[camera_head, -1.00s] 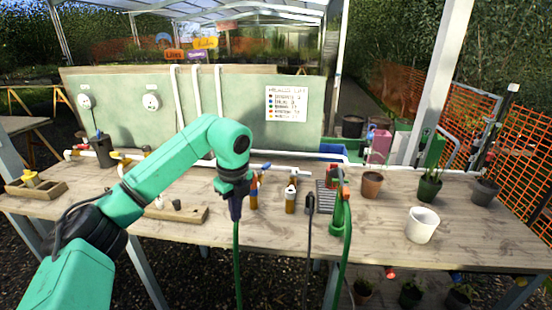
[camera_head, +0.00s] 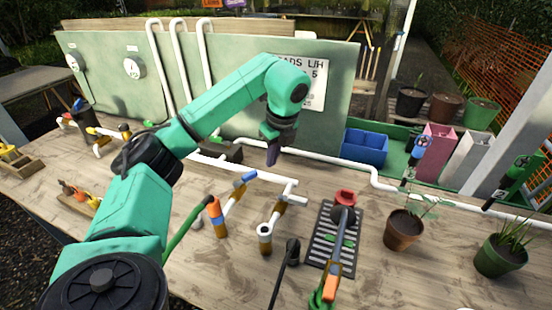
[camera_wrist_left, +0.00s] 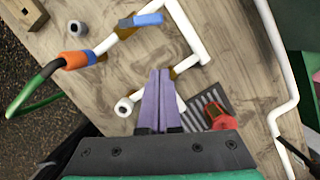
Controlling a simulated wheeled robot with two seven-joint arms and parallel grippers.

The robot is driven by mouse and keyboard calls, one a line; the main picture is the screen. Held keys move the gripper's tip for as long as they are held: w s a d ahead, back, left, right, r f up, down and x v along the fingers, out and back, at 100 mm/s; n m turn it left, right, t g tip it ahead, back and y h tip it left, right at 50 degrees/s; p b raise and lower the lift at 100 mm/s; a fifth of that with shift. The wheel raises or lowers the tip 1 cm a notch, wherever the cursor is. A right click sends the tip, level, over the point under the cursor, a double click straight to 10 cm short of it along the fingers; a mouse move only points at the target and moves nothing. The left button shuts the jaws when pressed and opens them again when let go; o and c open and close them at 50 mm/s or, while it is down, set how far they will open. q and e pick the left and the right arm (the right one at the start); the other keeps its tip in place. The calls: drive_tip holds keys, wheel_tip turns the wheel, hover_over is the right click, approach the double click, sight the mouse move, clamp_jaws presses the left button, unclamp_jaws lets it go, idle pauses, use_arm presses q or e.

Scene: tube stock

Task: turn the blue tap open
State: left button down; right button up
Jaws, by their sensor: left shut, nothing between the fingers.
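The blue tap's lever (camera_head: 243,177) sits on a brass tap body on the white pipe, in the middle of the workbench. An orange hose connector (camera_head: 216,212) with a green hose is at this tap's outlet. In the left wrist view the blue lever (camera_wrist_left: 141,20) lies above and slightly left of the fingertips, apart from them. My left gripper (camera_head: 272,155) is shut and empty, above and to the right of the blue lever in the head view. Its purple fingers (camera_wrist_left: 160,75) are pressed together in the wrist view. My right gripper is not in view.
A second brass tap with a white outlet (camera_head: 264,232) stands to the right of the blue one. Beyond are a dark grate (camera_head: 346,262) with a red fitting (camera_head: 346,197) and potted plants (camera_head: 403,228). A green board (camera_head: 330,115) and white pipes stand behind.

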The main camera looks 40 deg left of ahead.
sight(246, 179)
use_arm(q)
drive_tip(key=a+f+b, duration=0.3)
drive_tip(key=a+f, duration=0.3)
drive_tip(key=f, duration=0.3)
drive_tip(key=shift+s+a, duration=0.15)
drive_tip(key=shift+s, duration=0.05)
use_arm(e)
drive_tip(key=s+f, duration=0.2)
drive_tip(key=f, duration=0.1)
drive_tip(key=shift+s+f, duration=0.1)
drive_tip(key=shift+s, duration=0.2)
use_arm(q)
drive_tip(key=shift+r, duration=0.1)
